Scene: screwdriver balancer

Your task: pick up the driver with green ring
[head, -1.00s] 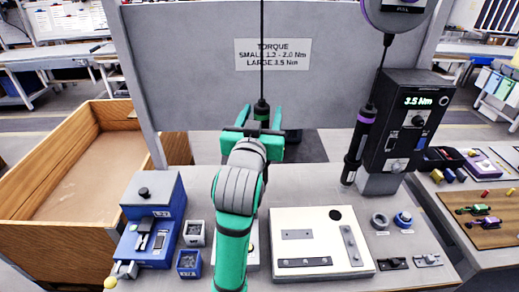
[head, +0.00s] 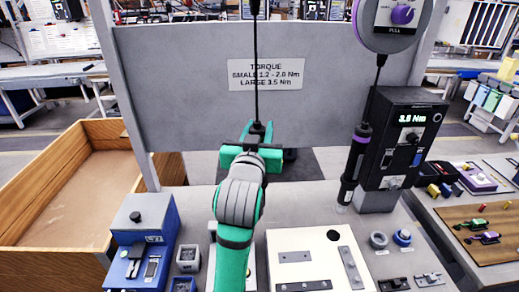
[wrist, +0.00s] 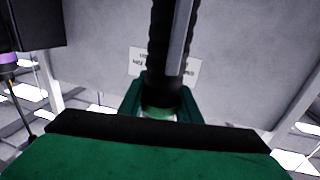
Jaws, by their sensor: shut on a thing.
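The driver with the green ring hangs upright on a black cable in front of the grey panel. In the head view only its dark top (head: 257,129) shows above my gripper (head: 252,148); the rest is hidden behind the gripper and arm. In the wrist view the dark driver body (wrist: 168,60) stands between the green fingers of my gripper (wrist: 162,106), with its green ring (wrist: 158,112) at finger level. My gripper is shut on this driver. Another driver (head: 355,160), with a purple ring, hangs apart to the right.
A white plate with metal bars (head: 318,262), a blue device (head: 145,238) and small blocks (head: 188,257) are on the bench. A wooden crate (head: 45,262) is at left. The grey panel (head: 185,90) stands behind.

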